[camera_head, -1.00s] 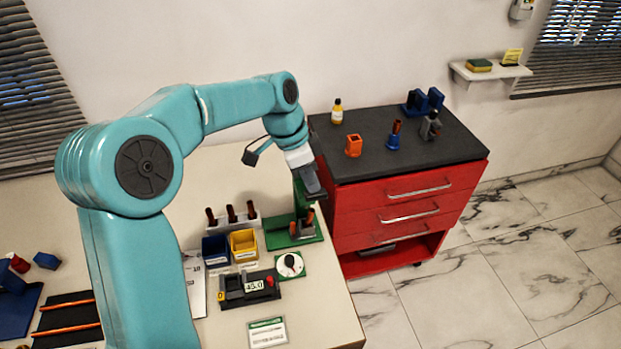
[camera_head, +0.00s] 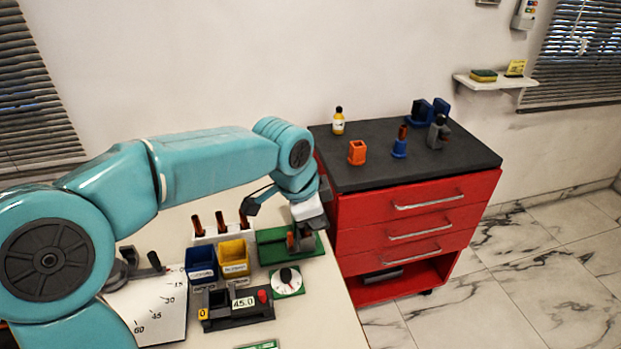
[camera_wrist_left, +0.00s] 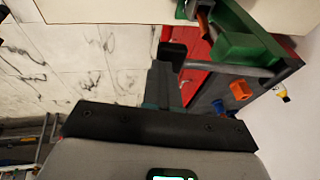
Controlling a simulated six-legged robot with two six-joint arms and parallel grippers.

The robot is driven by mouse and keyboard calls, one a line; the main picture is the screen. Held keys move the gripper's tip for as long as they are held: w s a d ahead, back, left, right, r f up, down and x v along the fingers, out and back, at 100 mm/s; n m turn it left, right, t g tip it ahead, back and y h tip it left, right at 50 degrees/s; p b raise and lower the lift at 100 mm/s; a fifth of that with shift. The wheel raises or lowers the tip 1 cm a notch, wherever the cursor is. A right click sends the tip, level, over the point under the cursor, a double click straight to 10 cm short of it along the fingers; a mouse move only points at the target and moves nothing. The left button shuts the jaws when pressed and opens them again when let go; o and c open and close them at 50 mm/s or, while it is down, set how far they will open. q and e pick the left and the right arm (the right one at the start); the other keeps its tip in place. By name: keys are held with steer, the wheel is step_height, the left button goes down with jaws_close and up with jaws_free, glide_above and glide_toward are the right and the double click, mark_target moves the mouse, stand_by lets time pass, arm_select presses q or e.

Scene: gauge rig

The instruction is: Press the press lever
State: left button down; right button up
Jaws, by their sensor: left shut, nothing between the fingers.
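The press has a green base (camera_head: 272,250) on the bench, below my left wrist in the head view. In the left wrist view its green frame (camera_wrist_left: 240,42) stands at upper right, with a dark lever bar (camera_wrist_left: 240,74) reaching left from it. My left gripper (camera_head: 312,224) is over the press base, mostly hidden by its own white wrist. In the left wrist view the gripper's fingers (camera_wrist_left: 162,72) are together and empty, close to the bar's dark end; I cannot tell whether they touch. My right gripper is not in view.
Blue (camera_head: 201,263) and yellow (camera_head: 234,257) bins, a dial (camera_head: 287,281) and a gauge block reading 45.0 (camera_head: 236,308) stand near the press. A red drawer cabinet (camera_head: 415,215) is beside the bench, with small objects on top.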

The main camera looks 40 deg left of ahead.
arm_select(q)
steer(key=shift+s+d+f, duration=0.1)
steer(key=shift+s+f, duration=0.1)
steer(key=shift+f, duration=0.35)
steer(key=d+p+v, duration=0.1)
steer(key=p+v, duration=0.3)
steer(key=v, duration=1)
steer(key=shift+w+d+r, duration=0.15)
steer(key=shift+d+r, duration=0.1)
steer(key=shift+d, duration=0.15)
stand_by(0.3)
